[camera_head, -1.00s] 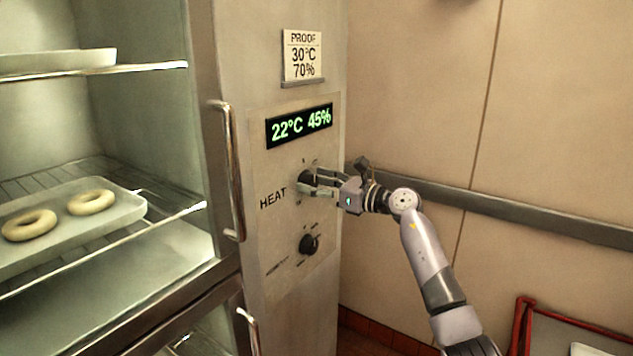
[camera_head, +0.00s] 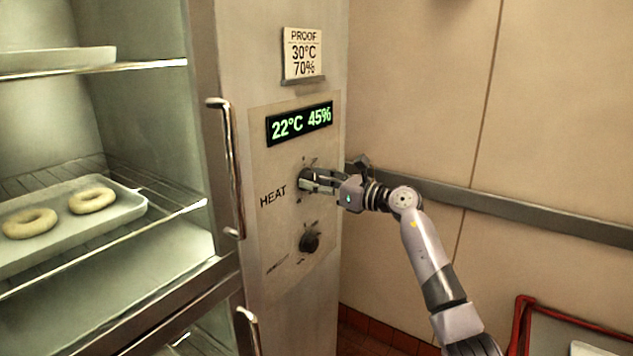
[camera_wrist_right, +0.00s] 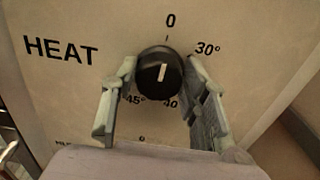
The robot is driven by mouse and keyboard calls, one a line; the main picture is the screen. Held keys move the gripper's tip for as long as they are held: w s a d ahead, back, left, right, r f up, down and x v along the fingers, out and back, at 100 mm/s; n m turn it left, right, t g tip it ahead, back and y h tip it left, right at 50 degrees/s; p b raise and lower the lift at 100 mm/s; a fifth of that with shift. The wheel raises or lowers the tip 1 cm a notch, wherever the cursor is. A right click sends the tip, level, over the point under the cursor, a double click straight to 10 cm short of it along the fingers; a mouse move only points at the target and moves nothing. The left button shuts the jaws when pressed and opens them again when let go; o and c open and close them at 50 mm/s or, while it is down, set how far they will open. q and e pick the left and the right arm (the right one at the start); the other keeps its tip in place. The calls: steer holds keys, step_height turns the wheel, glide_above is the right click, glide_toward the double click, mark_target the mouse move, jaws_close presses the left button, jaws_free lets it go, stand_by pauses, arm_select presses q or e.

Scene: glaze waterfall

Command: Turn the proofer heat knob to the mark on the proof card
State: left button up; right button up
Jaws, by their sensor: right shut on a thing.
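The black heat knob (camera_head: 303,177) sits on the control panel beside the word HEAT. In the right wrist view the knob (camera_wrist_right: 160,73) has a white line standing nearly upright, in line with the 0 mark above it. The dial also reads 30° at upper right, with 40 and 45° below. My right gripper (camera_head: 312,180) is shut on the heat knob, one finger on each side; its fingers also show in the right wrist view (camera_wrist_right: 162,72). The proof card (camera_head: 303,55) above reads 30°C, 70%. My left gripper is not in view.
The green display (camera_head: 300,123) reads 22°C 45%. A second black knob (camera_head: 309,242) sits below the heat knob. A door handle (camera_head: 232,170) stands out left of the panel. Dough rings lie on a tray (camera_head: 125,208) inside. A wall rail (camera_head: 540,210) runs behind my right arm.

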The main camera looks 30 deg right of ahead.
steer(key=shift+m, duration=0.3)
steer(key=m+p, duration=0.2)
steer(key=m, duration=0.2)
steer(key=shift+d+r+p, duration=0.1)
steer(key=shift+p, duration=0.2)
steer(key=m+p, duration=0.2)
steer(key=m, duration=0.1)
steer(key=shift+m+p, duration=0.65)
steer(key=shift+m, duration=0.25)
steer(key=shift+w+f+m, duration=0.1)
steer(key=shift+f+m, duration=0.15)
steer(key=shift+m, duration=0.05)
steer(key=o, duration=1.1)
steer(key=shift+d, duration=0.1)
